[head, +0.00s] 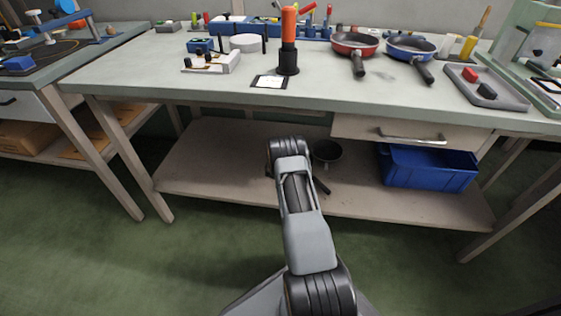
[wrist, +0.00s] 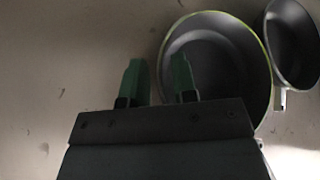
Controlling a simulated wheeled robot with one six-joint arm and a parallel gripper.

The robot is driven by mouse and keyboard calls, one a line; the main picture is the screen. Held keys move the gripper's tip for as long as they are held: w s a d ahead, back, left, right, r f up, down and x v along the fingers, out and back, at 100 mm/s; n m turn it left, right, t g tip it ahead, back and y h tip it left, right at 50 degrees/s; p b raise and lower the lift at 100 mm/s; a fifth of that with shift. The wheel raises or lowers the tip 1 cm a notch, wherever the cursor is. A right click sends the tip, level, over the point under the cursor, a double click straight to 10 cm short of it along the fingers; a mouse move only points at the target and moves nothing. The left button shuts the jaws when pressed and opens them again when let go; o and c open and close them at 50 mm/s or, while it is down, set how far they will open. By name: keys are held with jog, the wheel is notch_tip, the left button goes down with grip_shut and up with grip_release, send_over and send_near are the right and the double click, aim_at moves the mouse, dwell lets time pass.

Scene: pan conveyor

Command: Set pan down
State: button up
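A large round grey pan (wrist: 222,60) with a yellow-green rim lies on a pale surface in the wrist view. My gripper (wrist: 160,72) has its two green fingers apart, with nothing visibly clamped between them. The pan's left edge shows between the fingers, and the right finger overlaps the pan in the picture. Any handle of this pan is hidden. A second dark pan (wrist: 295,45) is close beside it on the right. In the head view, my arm reaches under the bench to the lower shelf (head: 225,165), where a dark pan (head: 327,151) shows; the gripper itself is hidden there.
A blue bin (head: 428,168) stands on the shelf's right. A drawer (head: 410,134) and the bench top (head: 180,85) are above my arm. A red pan (head: 354,42) and a blue pan (head: 410,47) rest on top. The shelf's left part is clear.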

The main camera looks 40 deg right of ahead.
jog(key=shift+o, duration=0.6)
jog(key=shift+r, duration=0.1)
jog(key=shift+s+a+r+p, duration=0.1)
jog(key=shift+r+p, duration=0.1)
jog(key=shift+p, duration=0.1)
jog(key=p+v, duration=0.4)
jog(key=v, duration=0.7)
jog(key=s+a+r+m+g+h, duration=0.1)
jog(key=s+r+m+g+h, duration=0.2)
jog(key=r+m, duration=0.6)
jog(key=s+a+r+m+g, duration=0.2)
jog(key=s+r+m, duration=0.4)
jog(key=r, duration=0.5)
jog(key=s+a+r+m+y, duration=0.4)
jog(key=s+a+m, duration=0.4)
jog(key=a, duration=0.3)
jog(key=s+a+r+m+g+y, duration=0.1)
jog(key=s+a+r+m+y, duration=0.3)
jog(key=s+a+m+y, duration=0.2)
jog(key=s+a+m, duration=0.2)
jog(key=a+m, duration=0.2)
jog(key=a, duration=0.1)
jog(key=shift+r+y, duration=0.35)
jog(key=shift+y, duration=0.05)
